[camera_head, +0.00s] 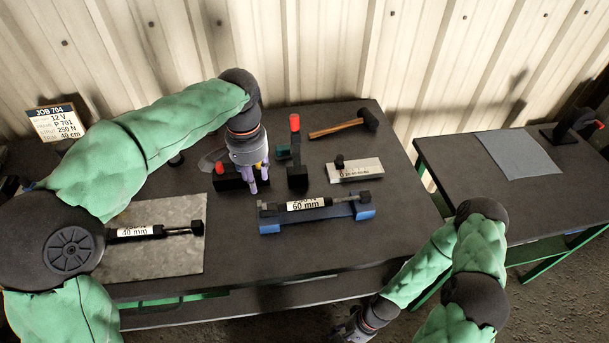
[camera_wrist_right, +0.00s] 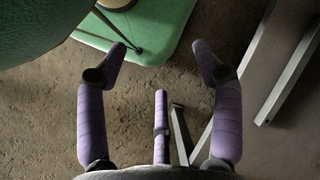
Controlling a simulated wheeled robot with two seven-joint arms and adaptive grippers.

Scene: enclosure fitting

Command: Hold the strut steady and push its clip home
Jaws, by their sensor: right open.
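A strut labelled 60 mm (camera_head: 305,204) lies across a blue cradle (camera_head: 318,222) near the middle of the bench. Another strut, labelled 40 mm (camera_head: 140,232), lies on a grey plate (camera_head: 170,265) at the bench's left; my left arm hides part of it. The clip cannot be told apart at this size. My left gripper (camera_head: 251,186) points down beside a small dark block behind and left of the cradle, apart from both struts; its grip is unclear. My right gripper (camera_head: 352,330) is below the bench's front edge. In the right wrist view (camera_wrist_right: 160,60) its fingers are spread and empty above the floor.
A dark clamp with a red top (camera_head: 295,150) stands behind the cradle. A hammer (camera_head: 345,126) and a light labelled block (camera_head: 355,171) lie at the back right. A second table (camera_head: 470,160) at right holds a blue-grey mat (camera_head: 518,153). A job sign (camera_head: 55,122) stands at left.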

